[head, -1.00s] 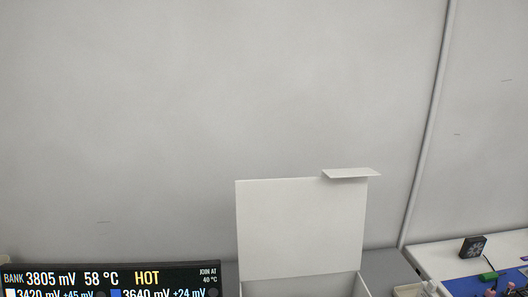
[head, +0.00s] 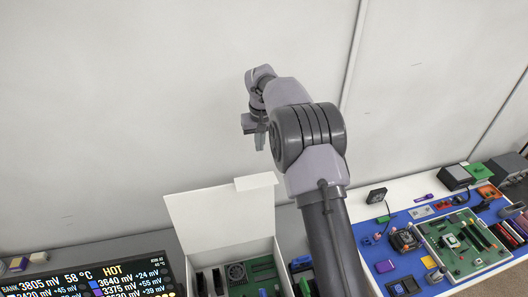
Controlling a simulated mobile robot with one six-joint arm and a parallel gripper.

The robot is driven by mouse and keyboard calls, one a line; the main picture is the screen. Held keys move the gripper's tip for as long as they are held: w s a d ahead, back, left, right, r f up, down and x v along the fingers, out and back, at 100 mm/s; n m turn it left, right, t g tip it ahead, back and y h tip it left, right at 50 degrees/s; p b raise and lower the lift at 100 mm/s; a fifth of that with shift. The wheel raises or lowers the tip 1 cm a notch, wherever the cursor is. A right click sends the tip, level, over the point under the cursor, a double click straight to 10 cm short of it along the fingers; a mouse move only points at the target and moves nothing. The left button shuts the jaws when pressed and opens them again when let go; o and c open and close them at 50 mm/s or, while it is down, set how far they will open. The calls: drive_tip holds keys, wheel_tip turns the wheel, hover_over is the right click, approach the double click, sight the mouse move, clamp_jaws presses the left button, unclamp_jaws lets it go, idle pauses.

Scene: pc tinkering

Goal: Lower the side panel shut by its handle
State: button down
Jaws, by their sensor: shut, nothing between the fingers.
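The white side panel (head: 222,220) stands raised at the back of an open white case, leaning slightly back. Its handle, a flat white tab (head: 256,182), juts out from the right end of its top edge. The case (head: 279,250) is open at the top, with a green board (head: 262,268) and a round fan (head: 236,273) inside; its front is cut off by the frame. My gripper (head: 261,137) is shut and empty, pointing down above the handle and apart from it. My arm reaches up from the lower right.
A display (head: 85,275) reading HOT stands left of the case. A grey wall is behind.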

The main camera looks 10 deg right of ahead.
wheel_tip(320, 180, down, 9)
drive_tip(key=w+p, duration=0.1)
drive_tip(key=p, duration=0.1)
drive_tip(key=s, duration=0.3)
drive_tip(key=shift+s+a+r, duration=0.15)
drive_tip(key=shift+s+r, duration=0.15)
drive_tip(key=shift+r, duration=0.1)
